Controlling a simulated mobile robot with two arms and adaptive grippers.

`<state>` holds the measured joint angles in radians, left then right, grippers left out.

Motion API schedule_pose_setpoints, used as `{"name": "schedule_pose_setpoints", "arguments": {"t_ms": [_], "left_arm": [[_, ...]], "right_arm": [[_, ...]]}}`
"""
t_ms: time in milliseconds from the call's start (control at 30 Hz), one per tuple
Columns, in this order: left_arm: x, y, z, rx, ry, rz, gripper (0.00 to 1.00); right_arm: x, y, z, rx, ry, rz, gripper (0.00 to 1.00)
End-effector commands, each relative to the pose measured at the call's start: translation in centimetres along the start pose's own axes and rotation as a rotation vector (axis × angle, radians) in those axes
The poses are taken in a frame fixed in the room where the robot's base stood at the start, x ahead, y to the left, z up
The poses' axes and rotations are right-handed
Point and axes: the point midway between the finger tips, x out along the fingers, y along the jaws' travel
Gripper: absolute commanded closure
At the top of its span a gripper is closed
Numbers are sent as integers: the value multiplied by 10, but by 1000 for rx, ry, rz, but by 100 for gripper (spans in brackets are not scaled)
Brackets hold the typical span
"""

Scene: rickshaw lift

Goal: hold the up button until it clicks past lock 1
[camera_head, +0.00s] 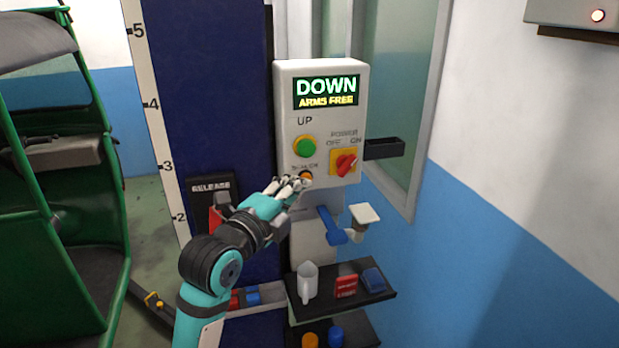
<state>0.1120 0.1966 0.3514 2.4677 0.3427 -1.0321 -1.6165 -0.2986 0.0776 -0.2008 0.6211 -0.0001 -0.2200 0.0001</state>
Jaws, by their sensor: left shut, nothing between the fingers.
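The control box (283,95) is pale grey and mounted on the dark blue lift post. Its display (325,92) reads DOWN, with ARMS FREE below. The green UP button (305,146) has an orange-yellow surround and shows in full. The red power switch (346,164) sits on a yellow plate at the right. My left gripper (300,182) is shut and empty, below the UP button at a lower orange button (305,172). Its fingertips partly hide that button and its label; I cannot tell whether they touch it. My right gripper is not in view.
A lift post (212,100) with a height scale (152,110) stands behind my arm. A RELEASE lever box (212,192) is on it. A blue lever (330,226) and a shelf (383,294) with small items stick out below the box. A green rickshaw (40,190) stands at the left.

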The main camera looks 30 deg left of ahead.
Motion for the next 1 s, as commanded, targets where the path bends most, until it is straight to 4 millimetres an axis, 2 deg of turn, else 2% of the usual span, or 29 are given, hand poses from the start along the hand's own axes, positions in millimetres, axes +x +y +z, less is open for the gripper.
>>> {"name": "schedule_pose_setpoints", "arguments": {"t_ms": [33, 233, 300, 633, 800, 1000], "left_arm": [[1, 5, 0, 1, -1, -8, 100], [3, 4, 2, -1, -7, -6, 100], [16, -4, 2, -8, -7, 3, 100], [81, -5, 1, -8, -5, 3, 100], [98, -4, 21, -4, -7, 2, 100], [106, -2, 30, -3, -5, 1, 100]], "right_arm": [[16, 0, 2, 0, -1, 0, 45], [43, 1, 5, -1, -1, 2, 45], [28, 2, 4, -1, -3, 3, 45], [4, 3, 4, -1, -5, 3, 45], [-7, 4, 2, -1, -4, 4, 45], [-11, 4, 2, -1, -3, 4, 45]]}}
